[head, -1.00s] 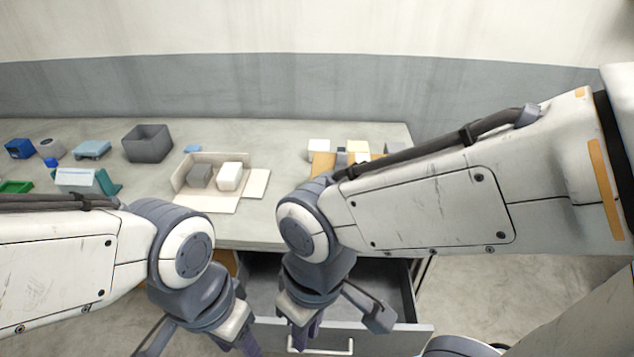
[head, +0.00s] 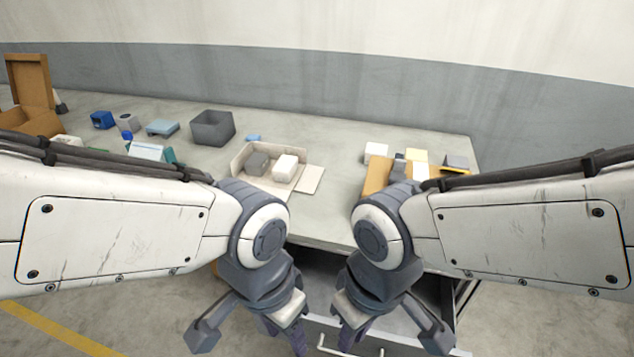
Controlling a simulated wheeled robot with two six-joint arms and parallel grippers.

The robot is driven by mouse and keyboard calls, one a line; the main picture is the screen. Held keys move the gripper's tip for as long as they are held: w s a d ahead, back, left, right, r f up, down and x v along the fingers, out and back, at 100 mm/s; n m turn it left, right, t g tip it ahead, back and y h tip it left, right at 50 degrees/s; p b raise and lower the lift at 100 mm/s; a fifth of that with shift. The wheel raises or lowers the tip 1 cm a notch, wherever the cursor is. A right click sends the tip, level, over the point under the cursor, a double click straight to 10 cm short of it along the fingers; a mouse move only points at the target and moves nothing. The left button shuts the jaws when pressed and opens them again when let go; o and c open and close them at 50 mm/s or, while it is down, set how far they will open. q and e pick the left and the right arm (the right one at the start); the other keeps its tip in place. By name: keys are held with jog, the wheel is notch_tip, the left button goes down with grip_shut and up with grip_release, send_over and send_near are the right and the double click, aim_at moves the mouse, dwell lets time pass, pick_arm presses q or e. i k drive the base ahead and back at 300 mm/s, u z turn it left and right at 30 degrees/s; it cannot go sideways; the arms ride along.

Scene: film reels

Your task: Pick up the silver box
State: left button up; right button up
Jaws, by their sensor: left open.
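No box in the head view is plainly silver. I cannot tell whether this grey box is the silver one. My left gripper (head: 250,336) is open, its fingers spread and pointing down, in front of the table and well apart from the tray. My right gripper (head: 392,337) is also spread open and empty, to the right of the left one, over the drawer area.
An open drawer (head: 375,345) sits below the table's front edge. A dark grey bin (head: 212,128) stands behind the tray. Several small blue and grey items are at the left, with an open brown carton (head: 30,85). Several boxes crowd the right end.

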aim_at(258, 164)
jog(key=u, duration=1.9)
jog(key=i, duration=1.7)
jog(key=z, duration=3.45)
